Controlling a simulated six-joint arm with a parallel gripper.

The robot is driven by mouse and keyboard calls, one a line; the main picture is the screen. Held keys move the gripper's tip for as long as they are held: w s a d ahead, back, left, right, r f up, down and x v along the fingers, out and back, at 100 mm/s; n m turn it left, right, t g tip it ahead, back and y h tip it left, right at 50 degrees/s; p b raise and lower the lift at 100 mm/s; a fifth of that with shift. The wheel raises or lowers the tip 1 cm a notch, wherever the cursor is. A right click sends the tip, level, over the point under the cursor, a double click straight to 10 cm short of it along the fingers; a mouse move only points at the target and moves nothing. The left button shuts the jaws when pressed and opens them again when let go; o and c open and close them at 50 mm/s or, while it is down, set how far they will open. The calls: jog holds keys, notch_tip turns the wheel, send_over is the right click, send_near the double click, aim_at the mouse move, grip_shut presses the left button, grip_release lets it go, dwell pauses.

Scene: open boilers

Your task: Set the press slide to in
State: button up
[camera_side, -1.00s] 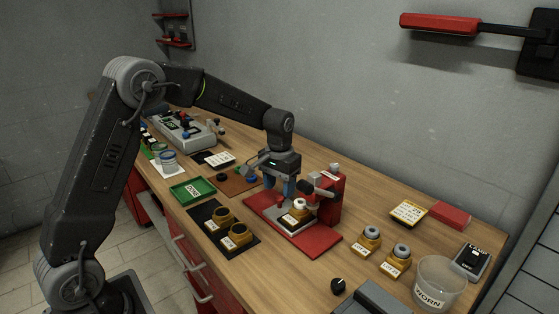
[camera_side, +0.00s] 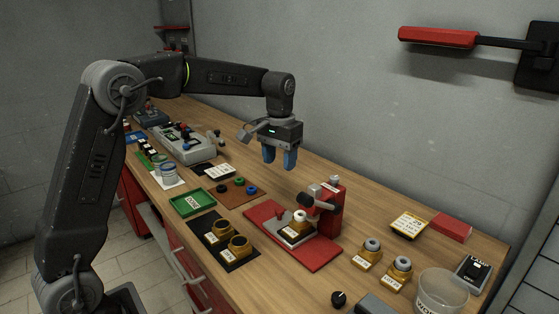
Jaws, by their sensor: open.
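The red press (camera_side: 329,207) stands on a red base plate (camera_side: 318,255) in the middle of the bench. Its grey slide (camera_side: 284,228) lies on the plate, with a brass part with a white top (camera_side: 299,226) on it, in front of the press column and seemingly under its head. Whether the slide is fully in cannot be told. My gripper (camera_side: 280,160) is open and empty, with blue fingers pointing down.
Two brass parts (camera_side: 238,246) sit on a black mat to the left. Two more labelled brass parts (camera_side: 367,253) stand to the right, near a clear cup (camera_side: 441,291). A green tray (camera_side: 192,202) and a brown mat (camera_side: 236,197) with small rings lie behind left.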

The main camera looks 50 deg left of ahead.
aim_at(280, 209)
jog(key=w+a+f+n+g+h, duration=0.1)
jog(key=w+a+n+g+h, duration=0.25)
jog(key=n, duration=0.65)
jog(key=shift+t+h, duration=0.25)
jog(key=shift+t, duration=0.5)
jog(key=x, duration=0.4)
jog(key=a+x, duration=0.1)
jog(key=x, duration=0.8)
jog(key=shift+s+a+f, duration=0.25)
jog(key=shift+s+f, duration=0.15)
jog(key=shift+s, duration=0.05)
jog(key=shift+c, duration=0.3)
grip_shut()
